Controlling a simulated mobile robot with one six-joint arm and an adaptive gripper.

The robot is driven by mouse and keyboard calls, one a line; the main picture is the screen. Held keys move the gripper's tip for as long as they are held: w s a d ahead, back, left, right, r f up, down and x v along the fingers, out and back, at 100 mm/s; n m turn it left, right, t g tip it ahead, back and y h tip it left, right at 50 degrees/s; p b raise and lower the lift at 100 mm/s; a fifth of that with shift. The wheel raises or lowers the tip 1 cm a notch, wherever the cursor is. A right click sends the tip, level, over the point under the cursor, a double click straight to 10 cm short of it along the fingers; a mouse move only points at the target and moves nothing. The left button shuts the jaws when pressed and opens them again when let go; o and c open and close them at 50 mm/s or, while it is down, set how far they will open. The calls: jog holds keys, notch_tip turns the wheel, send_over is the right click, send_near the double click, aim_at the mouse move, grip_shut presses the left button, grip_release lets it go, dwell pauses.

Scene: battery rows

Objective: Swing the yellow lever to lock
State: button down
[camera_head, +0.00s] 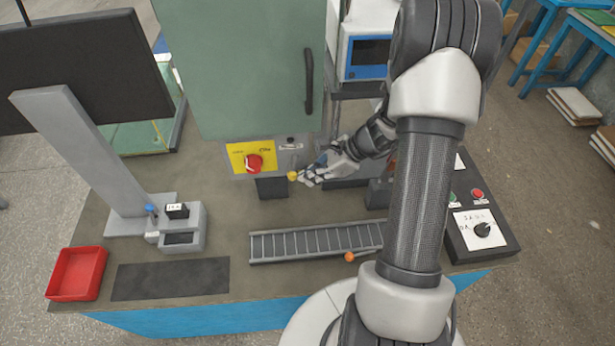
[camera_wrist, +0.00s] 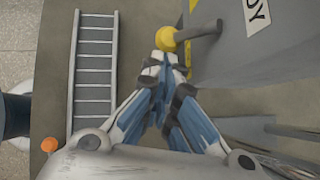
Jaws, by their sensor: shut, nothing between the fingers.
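The yellow lever's round knob (camera_head: 292,176) sits low at the front of the grey-green cabinet, just right of a yellow panel with a red rotary switch. In the wrist view the yellow knob (camera_wrist: 166,39) is on the end of a grey rod (camera_wrist: 203,30) that reaches the grey panel. My gripper (camera_head: 306,180) is just right of the knob in the head view, its fingers together and empty. In the wrist view my gripper (camera_wrist: 158,62) has its fingertips right by the knob; I cannot tell whether they touch it.
The red switch (camera_head: 254,163) is left of the lever. A control box (camera_head: 480,240) is at right, a red tray (camera_head: 77,274) at left.

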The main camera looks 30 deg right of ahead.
aim_at(296, 177)
jog(key=shift+w+a+f+y+b, duration=0.2)
jog(key=shift+w+a+b, duration=0.05)
jog(key=shift+a, duration=0.3)
jog(key=shift+w+a+f+y+b, duration=0.2)
jog(key=shift+w+a, duration=0.05)
jog(key=shift+a, duration=0.35)
jog(key=shift+w+a+f+y+b, duration=0.2)
jog(key=shift+w+a+b, duration=0.05)
jog(key=shift+a, duration=0.3)
dwell(0.5)
jog(key=shift+r+p, duration=0.65)
jog(key=shift+r, duration=0.15)
jog(key=v, duration=1.2)
jog(key=shift+s, duration=0.25)
